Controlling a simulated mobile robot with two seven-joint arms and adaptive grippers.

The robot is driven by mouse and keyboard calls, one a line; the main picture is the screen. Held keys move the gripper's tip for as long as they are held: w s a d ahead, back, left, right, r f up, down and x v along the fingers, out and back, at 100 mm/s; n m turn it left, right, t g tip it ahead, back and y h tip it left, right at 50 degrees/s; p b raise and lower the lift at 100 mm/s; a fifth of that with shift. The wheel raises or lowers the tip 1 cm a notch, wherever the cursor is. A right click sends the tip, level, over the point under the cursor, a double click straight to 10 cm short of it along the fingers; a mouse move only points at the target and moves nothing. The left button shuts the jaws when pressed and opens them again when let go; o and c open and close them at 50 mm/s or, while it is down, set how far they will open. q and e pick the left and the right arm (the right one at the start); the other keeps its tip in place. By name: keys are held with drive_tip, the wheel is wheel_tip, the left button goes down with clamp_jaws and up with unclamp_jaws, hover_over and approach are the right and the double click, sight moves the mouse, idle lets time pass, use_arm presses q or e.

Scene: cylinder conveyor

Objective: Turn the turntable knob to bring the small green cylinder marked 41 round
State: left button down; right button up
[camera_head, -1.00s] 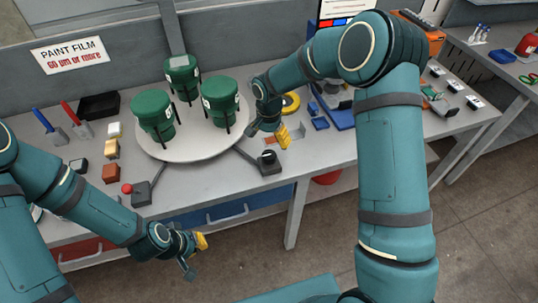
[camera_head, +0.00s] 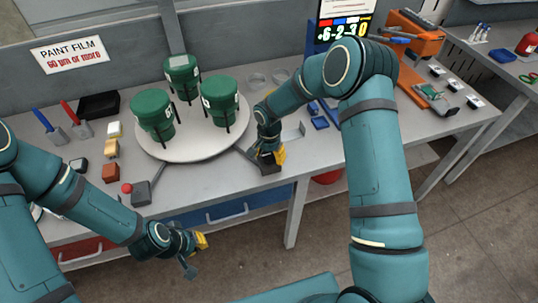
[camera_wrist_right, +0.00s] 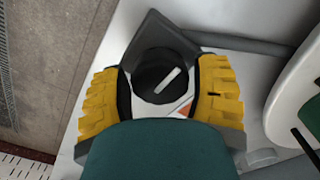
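Three green cylinders stand on the round white turntable (camera_head: 180,151): a left one (camera_head: 152,112), a rear one (camera_head: 181,75) and a right one (camera_head: 219,97). Their white labels are too small to read surely. The black turntable knob (camera_wrist_right: 153,72) has a white pointer line and sits on a grey base. My right gripper (camera_head: 268,159) is down at the knob, its yellow fingers on either side; in the wrist view (camera_wrist_right: 160,84) they stand apart around it, and contact is unclear. My left gripper (camera_head: 191,252) hangs before the table front, away from the turntable; its opening is unclear.
A red button (camera_head: 127,188) on a grey box stands at the table's front left. Small coloured blocks (camera_head: 111,149) and a black tray (camera_head: 98,105) are left of the turntable. A display (camera_head: 345,28) and an orange machine (camera_head: 415,40) stand at the back right.

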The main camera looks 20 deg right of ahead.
drive_tip(key=c, duration=0.6)
drive_tip(key=shift+c, duration=0.2)
drive_tip(key=shift+n+b, duration=0.3)
drive_tip(key=shift+n, duration=0.1)
drive_tip(key=n+b, duration=0.1)
drive_tip(key=n, duration=0.1)
drive_tip(key=shift+f+n, duration=0.1)
drive_tip(key=shift+n, duration=0.2)
drive_tip(key=shift+s+n+b, duration=0.1)
drive_tip(key=shift+n+b, duration=0.3)
drive_tip(key=shift+n, duration=0.1)
drive_tip(key=shift+n+b, duration=0.5)
drive_tip(key=shift+n, duration=0.7)
drive_tip(key=shift+n+b, duration=0.45)
drive_tip(key=shift+n, duration=1.25)
idle(0.6)
drive_tip(key=o, duration=1.3)
drive_tip(key=shift+c, duration=0.2)
